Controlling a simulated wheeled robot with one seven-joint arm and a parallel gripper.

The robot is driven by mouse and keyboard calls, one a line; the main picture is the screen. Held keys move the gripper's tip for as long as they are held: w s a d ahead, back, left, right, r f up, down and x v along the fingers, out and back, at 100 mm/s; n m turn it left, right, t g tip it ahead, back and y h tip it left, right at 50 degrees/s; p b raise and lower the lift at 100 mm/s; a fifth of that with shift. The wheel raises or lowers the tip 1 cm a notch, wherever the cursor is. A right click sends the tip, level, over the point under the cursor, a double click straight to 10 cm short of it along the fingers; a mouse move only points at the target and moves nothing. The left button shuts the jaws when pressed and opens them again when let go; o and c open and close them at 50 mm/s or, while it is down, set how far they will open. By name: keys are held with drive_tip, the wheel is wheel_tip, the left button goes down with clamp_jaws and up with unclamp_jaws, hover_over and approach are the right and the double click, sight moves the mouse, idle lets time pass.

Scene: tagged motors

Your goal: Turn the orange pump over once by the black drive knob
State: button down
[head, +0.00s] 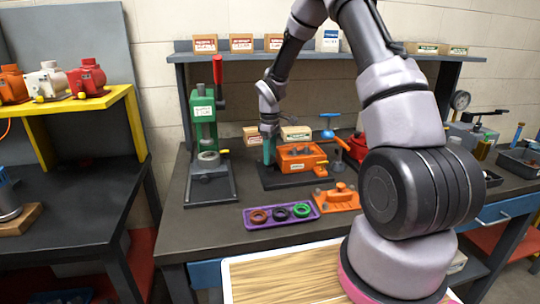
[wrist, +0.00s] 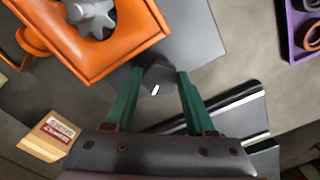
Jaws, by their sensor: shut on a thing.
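The orange pump (head: 300,160) stands on a dark base plate on the middle bench. In the wrist view its open orange housing (wrist: 135,45) fills the upper left, with a grey gear (wrist: 92,16) inside. The black drive knob (wrist: 157,79) sticks out from the pump's side and carries a small white mark. My gripper (wrist: 160,73) has its two green fingers on either side of the knob and is shut on it. In the head view my gripper (head: 269,152) reaches down at the pump's left end, and the knob is hidden there.
A green press (head: 203,120) with a red handle stands left of the pump. A purple tray (head: 250,222) with several rings and an orange plate (head: 338,197) lie in front. Labelled boxes (head: 297,133) stand behind. Bare bench top lies at the front left.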

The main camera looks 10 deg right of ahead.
drive_tip(key=n, duration=0.4)
drive_tip(key=shift+w+n, duration=0.15)
drive_tip(key=shift+n, duration=0.15)
drive_tip(key=n, duration=0.3)
drive_tip(key=shift+w+n, duration=0.1)
drive_tip(key=shift+n, duration=0.2)
drive_tip(key=n, duration=0.3)
drive_tip(key=shift+n, duration=0.3)
drive_tip(key=n, duration=0.3)
drive_tip(key=shift+w+n, duration=0.1)
drive_tip(key=shift+n, duration=0.2)
drive_tip(key=n, duration=0.4)
drive_tip(key=shift+n, duration=0.3)
drive_tip(key=n, duration=0.3)
drive_tip(key=shift+a+n, duration=0.15)
drive_tip(key=shift+n, duration=0.15)
drive_tip(key=n, duration=0.4)
drive_tip(key=shift+a+n, duration=0.1)
drive_tip(key=shift+n, duration=1.6)
